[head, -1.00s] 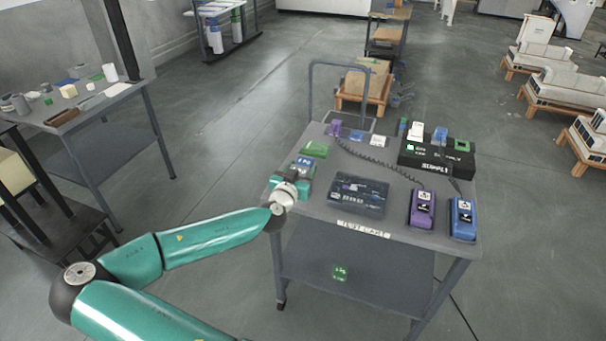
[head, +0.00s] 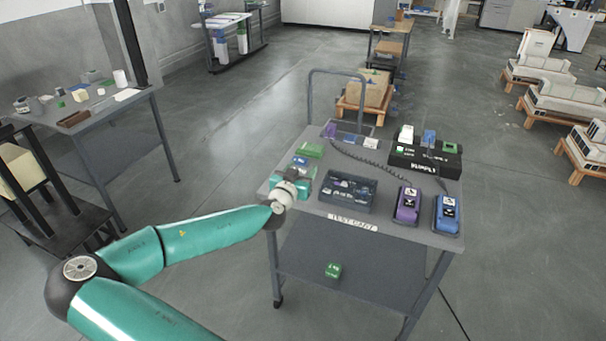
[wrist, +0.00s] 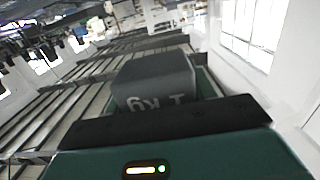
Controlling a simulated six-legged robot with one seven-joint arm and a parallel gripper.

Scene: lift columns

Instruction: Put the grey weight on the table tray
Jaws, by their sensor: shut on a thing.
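My gripper (head: 296,184) is over the left edge of the test cart in the head view, its jaws turned away. In the wrist view a grey weight (wrist: 155,82) marked "1 kg" is held between the jaws, behind a dark finger bar. The weight is not clearly visible in the head view, hidden by my gripper and wrist. A table (head: 105,117) at the left holds several small things, among them a brown tray-like piece (head: 74,119) and a flat white piece (head: 127,95). I cannot tell which is the table tray.
The test cart (head: 395,231) carries a dark open bin (head: 347,191), purple and blue devices and a black box (head: 425,160). A dark stand with posts is at far left. Floor between table and cart is clear.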

